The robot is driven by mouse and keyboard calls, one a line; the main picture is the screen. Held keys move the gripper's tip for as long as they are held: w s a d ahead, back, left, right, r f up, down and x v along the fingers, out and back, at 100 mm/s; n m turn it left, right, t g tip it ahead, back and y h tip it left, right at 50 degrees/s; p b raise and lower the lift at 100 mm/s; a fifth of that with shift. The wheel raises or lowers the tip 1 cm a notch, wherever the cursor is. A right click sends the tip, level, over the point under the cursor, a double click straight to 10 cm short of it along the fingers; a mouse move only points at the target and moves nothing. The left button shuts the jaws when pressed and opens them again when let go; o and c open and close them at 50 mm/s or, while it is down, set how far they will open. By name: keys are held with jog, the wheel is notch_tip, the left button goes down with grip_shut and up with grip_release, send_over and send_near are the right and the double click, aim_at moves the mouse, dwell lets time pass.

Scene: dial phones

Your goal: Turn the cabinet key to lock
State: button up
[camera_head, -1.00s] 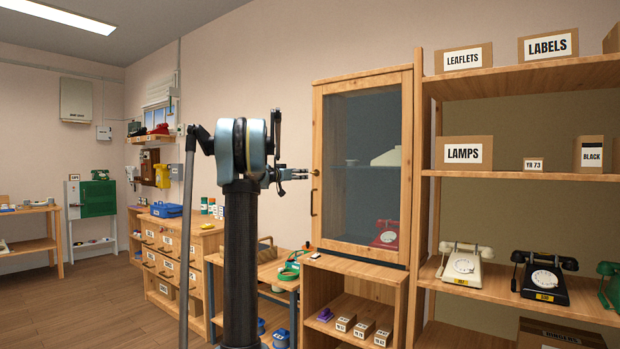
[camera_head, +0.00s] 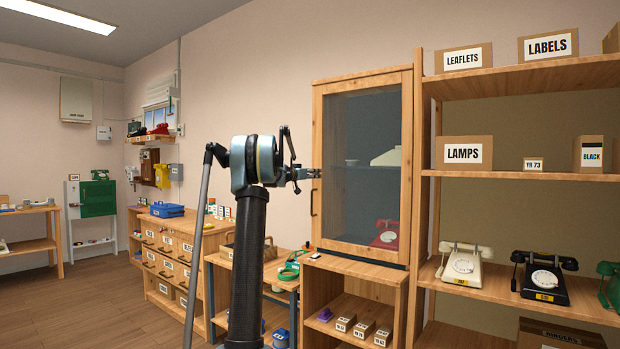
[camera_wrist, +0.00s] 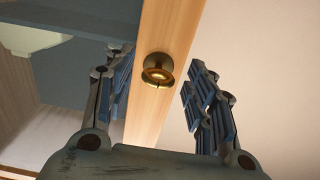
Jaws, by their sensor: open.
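The wooden cabinet (camera_head: 363,76) has a glazed door that looks closed, with a dark vertical handle (camera_head: 312,202) on its left edge. In the wrist view, the brass key (camera_wrist: 158,70) sits in a round lock on the wooden door frame (camera_wrist: 165,28). My gripper (camera_wrist: 158,78) is open, with one finger on each side of the key in the picture; I cannot tell whether either touches it. In the head view, my gripper (camera_head: 312,173) is at the door's left edge and covers the lock.
A red phone (camera_head: 385,240) and a pale object (camera_head: 387,158) stand behind the glass. Right of the cabinet are open shelves with phones and boxes. A low wooden bench (camera_head: 270,272) and a drawer unit (camera_head: 168,246) stand to the left. Bare wall lies left of the door.

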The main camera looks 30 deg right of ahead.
jog(key=c, duration=1.1)
jog(key=shift+o, duration=0.2)
jog(key=shift+a+n, duration=0.1)
jog(key=shift+n, duration=0.2)
jog(key=n, duration=0.8)
jog(key=shift+n, duration=0.3)
jog(key=n, duration=0.4)
jog(key=shift+n, duration=2.4)
